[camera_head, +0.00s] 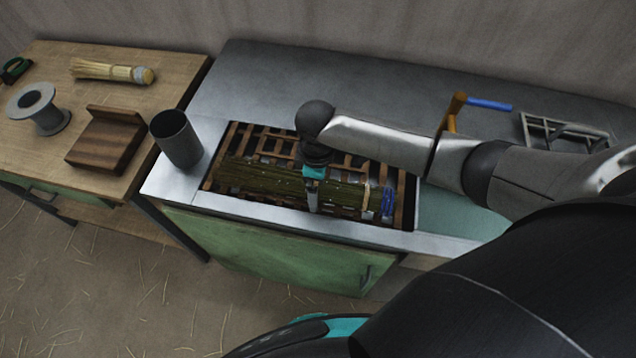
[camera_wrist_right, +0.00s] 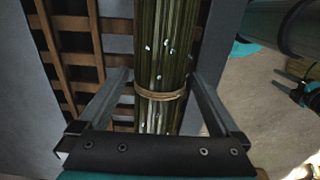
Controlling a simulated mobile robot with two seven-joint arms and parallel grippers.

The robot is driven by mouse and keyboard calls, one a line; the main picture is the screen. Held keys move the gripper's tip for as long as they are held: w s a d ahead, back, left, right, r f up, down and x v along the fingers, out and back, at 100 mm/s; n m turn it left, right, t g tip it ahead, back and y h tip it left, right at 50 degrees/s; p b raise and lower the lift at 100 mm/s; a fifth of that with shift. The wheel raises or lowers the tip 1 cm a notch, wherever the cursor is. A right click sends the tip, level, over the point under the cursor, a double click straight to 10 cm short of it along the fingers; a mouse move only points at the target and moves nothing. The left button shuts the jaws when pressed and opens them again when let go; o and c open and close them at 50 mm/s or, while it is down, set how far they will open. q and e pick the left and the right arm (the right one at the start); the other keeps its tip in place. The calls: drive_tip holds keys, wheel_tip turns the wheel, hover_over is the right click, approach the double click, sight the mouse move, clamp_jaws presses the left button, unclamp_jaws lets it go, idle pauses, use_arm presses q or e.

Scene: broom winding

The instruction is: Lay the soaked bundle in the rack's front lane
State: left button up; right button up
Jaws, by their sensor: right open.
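The soaked bundle (camera_head: 245,177) is a long, dark green sheaf lying lengthwise along the front part of the brown slatted rack (camera_head: 236,139). It looks level. In the right wrist view the bundle (camera_wrist_right: 165,45) has a tan tie around it, and the rack slats (camera_wrist_right: 78,59) show beside it. My right gripper (camera_head: 313,196) points down over the bundle's middle. Its open fingers (camera_wrist_right: 160,78) stand on either side of the bundle, with gaps visible. The arm and gripper hide part of the rack and bundle.
A grey metal cup (camera_head: 176,139) stands left of the rack. A blue item (camera_head: 388,202) lies at its right end. A blue-and-orange tool (camera_head: 487,103) and metal frame (camera_head: 565,131) are behind my arm. The wooden table (camera_head: 60,135) holds a spool, wooden block and brush.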

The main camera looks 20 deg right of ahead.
wheel_tip(320, 180, up, 15)
drive_tip(key=p, duration=0.3)
drive_tip(key=shift+r, duration=0.15)
